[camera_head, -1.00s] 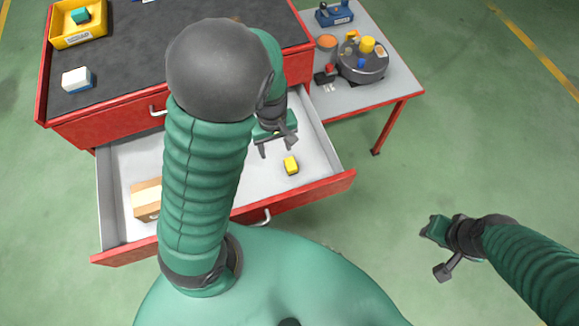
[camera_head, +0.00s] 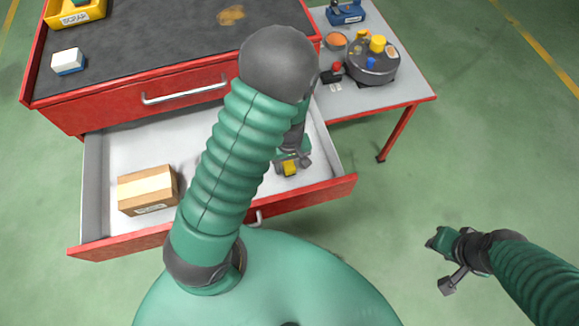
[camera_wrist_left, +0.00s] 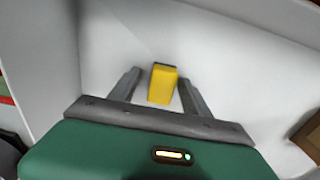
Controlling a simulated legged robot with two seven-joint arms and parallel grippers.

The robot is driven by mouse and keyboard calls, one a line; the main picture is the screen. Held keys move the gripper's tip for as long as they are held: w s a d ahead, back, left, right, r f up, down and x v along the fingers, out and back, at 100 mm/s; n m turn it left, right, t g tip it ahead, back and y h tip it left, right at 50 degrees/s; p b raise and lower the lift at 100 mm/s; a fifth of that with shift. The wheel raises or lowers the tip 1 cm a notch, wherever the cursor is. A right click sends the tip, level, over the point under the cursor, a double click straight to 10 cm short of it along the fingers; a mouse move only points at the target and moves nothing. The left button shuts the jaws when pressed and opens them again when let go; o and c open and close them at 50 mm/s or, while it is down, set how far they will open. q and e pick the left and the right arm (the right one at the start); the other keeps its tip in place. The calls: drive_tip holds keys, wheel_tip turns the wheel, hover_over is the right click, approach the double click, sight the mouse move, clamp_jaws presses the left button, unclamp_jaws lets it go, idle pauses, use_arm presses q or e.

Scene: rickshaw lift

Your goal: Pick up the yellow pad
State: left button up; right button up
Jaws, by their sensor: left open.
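The yellow pad (camera_head: 290,168) lies in the open drawer (camera_head: 130,150), toward its right side. It has a dark strip at one end in the left wrist view (camera_wrist_left: 162,86). My left gripper (camera_head: 292,168) is open over the pad. In the left wrist view its two fingers (camera_wrist_left: 160,90) stand on either side of the pad, with a gap visible on each side. My left arm covers part of the drawer in the head view.
A cardboard box (camera_head: 148,190) sits in the drawer's left part. The red cabinet (camera_head: 130,104) has a dark top with a white and blue block (camera_head: 68,61) and a yellow bin (camera_head: 75,12). A side table (camera_head: 410,85) carries a round grey holder (camera_head: 373,65).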

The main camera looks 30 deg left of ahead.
sight(289, 163)
use_arm(q)
drive_tip(key=shift+a, duration=0.15)
clamp_jaws()
drive_tip(key=shift+r, duration=0.15)
wheel_tip(289, 163, up, 10)
drive_tip(key=p, duration=0.4)
